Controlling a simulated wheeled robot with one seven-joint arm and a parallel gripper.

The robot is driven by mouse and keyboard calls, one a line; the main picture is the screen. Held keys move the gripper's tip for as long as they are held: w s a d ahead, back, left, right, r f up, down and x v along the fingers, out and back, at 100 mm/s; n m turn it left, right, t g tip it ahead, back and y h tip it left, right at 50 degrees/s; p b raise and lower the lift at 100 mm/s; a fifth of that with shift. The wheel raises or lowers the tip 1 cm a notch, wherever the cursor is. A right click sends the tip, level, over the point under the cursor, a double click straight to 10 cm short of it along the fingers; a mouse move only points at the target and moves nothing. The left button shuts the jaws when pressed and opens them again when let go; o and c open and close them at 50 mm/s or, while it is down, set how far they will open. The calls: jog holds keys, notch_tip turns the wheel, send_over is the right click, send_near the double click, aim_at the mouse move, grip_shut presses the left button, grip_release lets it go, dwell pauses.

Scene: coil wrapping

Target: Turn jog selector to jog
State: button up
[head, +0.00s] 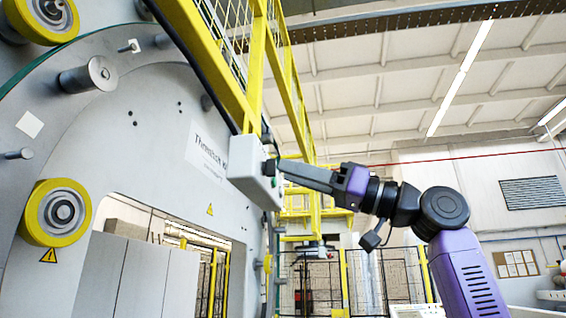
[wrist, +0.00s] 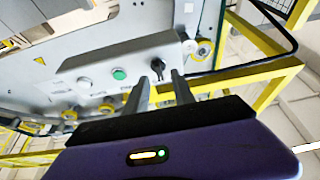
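A light grey control box (head: 246,166) hangs beside the big grey ring machine in the head view. In the wrist view, the box (wrist: 137,65) shows a pale button (wrist: 85,82), a green button (wrist: 119,74) and a black selector knob (wrist: 158,66) in a row. I take the black knob to be the jog selector; its setting is too small to read. My gripper (wrist: 159,80) has its two dark fingers apart, with the knob just beyond and between the tips. I cannot tell whether they touch it. In the head view, my gripper (head: 278,168) is at the box's right face.
A yellow frame (head: 258,75) rises behind and above the box, with a dark cable beside it. Yellow rollers (head: 57,212) sit on the grey machine (head: 130,130) at left. Fence panels (head: 385,275) stand farther back. The space right of the box holds my arm.

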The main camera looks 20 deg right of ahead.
aim_at(269, 168)
jog(key=shift+p+x, duration=0.35)
jog(key=shift+x, duration=1.05)
grip_shut()
jog(key=shift+m, duration=0.3)
jog(key=shift+s+a+r+m+t+h+p, duration=0.1)
jog(key=shift+m+t+h+p, duration=0.2)
jog(key=shift+m+h, duration=2.25)
jog(key=shift+s+a+r+m+t+h+p, duration=0.1)
jog(key=shift+m+t+h, duration=0.25)
jog(key=shift+m, duration=4.35)
jog(key=shift+m+t+h+p, duration=0.25)
jog(key=shift+m+h, duration=1.15)
jog(key=shift+m, duration=2.25)
